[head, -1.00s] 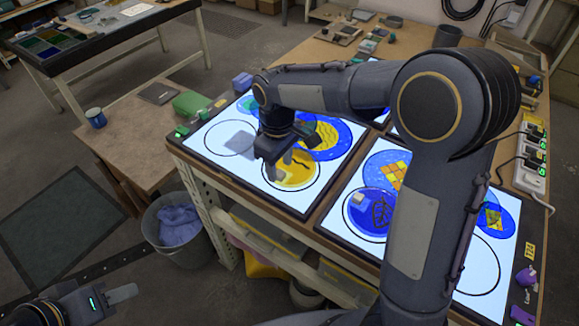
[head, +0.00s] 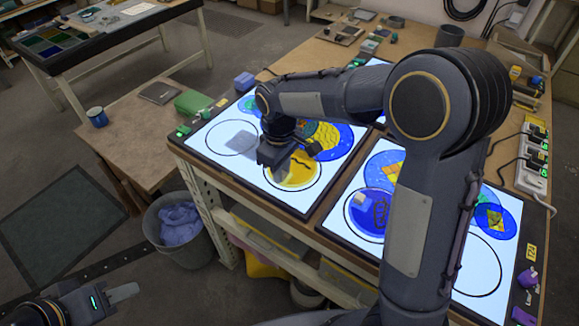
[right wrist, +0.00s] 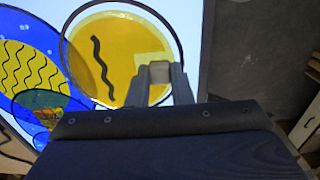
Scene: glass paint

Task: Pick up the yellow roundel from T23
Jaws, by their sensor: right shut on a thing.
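The yellow roundel (head: 289,176) bears a dark wavy line and lies over a black ring outline on the lit left panel (head: 218,154). In the right wrist view the yellow roundel (right wrist: 125,55) fills most of the ring. My right gripper (right wrist: 160,76) is shut on a small pale block at the roundel's edge. In the head view my right gripper (head: 287,158) hides part of the roundel. I cannot tell whether the roundel is clear of the panel. My left gripper (head: 122,293) is low at the left, away from the table; its jaw opening is unclear.
A blue roundel with a yellow scale pattern (head: 331,138) lies close behind the yellow one. A second lit panel (head: 467,270) to the right holds a dark blue roundel (head: 368,212) and others. An empty ring outline (head: 232,138) is at the left panel's far left.

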